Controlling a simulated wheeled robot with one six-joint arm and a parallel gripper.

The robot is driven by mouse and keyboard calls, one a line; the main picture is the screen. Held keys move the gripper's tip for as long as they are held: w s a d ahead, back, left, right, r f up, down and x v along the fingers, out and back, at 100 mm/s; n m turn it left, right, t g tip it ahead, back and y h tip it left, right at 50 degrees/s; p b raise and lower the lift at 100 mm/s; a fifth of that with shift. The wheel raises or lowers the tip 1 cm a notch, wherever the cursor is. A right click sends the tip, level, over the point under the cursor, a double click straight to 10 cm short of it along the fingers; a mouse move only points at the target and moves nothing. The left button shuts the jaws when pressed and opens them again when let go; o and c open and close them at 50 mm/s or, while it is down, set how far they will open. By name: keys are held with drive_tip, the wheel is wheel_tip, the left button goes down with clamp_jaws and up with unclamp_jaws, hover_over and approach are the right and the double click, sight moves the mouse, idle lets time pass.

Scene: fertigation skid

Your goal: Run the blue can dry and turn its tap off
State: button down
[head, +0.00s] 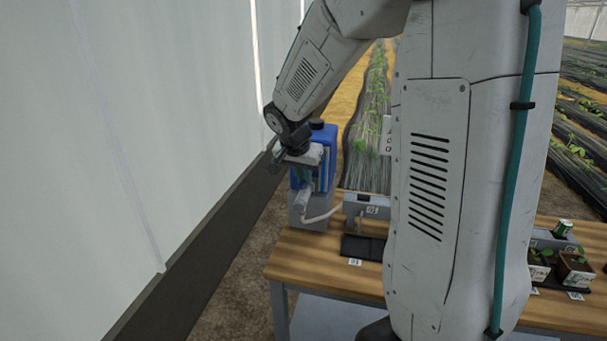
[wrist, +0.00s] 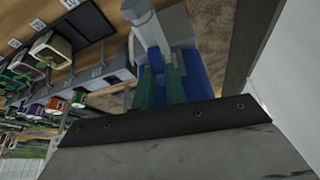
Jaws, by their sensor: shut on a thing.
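The blue can (head: 327,146) stands on a grey stand at the left end of the bench, with a dark cap on top. It also shows in the wrist view (wrist: 196,75), behind my fingers. Its pale grey tap (wrist: 150,32) is on the front, with a white hose running from it in the head view. My gripper (head: 304,190) is in front of the can. In the wrist view its two green fingers (wrist: 158,68) are shut on the tap. The exact grip is partly hidden, and the liquid level cannot be seen.
The wooden bench (head: 325,256) carries a grey box (head: 366,208) and a dark mat (head: 362,247) right of the can. A pale wall (head: 130,120) is close on the left. My arm hides the bench's middle.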

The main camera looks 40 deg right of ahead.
drive_tip(key=shift+n, duration=0.6)
drive_tip(key=shift+w+r+t, duration=0.1)
drive_tip(key=shift+t, duration=0.2)
drive_tip(key=c, duration=1.4)
unclamp_jaws()
drive_tip(key=shift+c, duration=0.2)
drive_tip(key=v, duration=0.7)
drive_tip(key=shift+r, duration=0.35)
